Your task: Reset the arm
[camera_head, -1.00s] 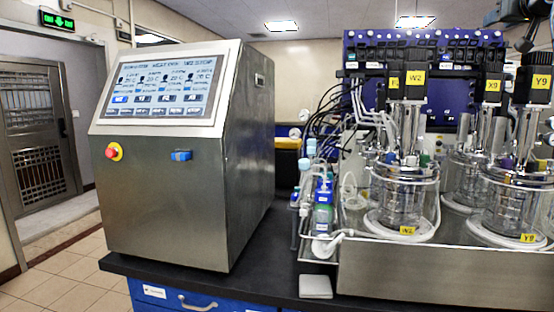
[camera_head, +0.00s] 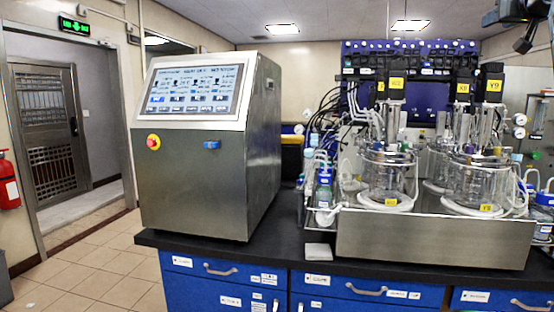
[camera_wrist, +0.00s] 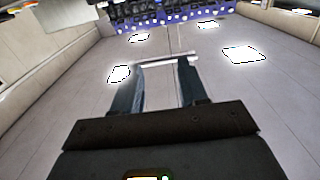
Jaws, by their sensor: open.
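My gripper (camera_wrist: 160,72) shows in the wrist view with its two dark fingers apart and nothing between them. Behind the fingers are the ceiling and its bright light panels (camera_wrist: 243,54), so the wrist camera faces upward. A dark blue rack (camera_wrist: 170,14) lies along the top edge of that view. The fingers touch nothing that I can see. In the head view I cannot make out the gripper's fingers clearly.
A steel control cabinet (camera_head: 205,185) with a screen stands on the black bench (camera_head: 285,225). Glass bioreactor vessels (camera_head: 388,175) stand in a steel tray (camera_head: 430,240) to its right. Blue drawers (camera_head: 225,290) are below. Open floor (camera_head: 95,275) lies left, near a fire extinguisher (camera_head: 8,182).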

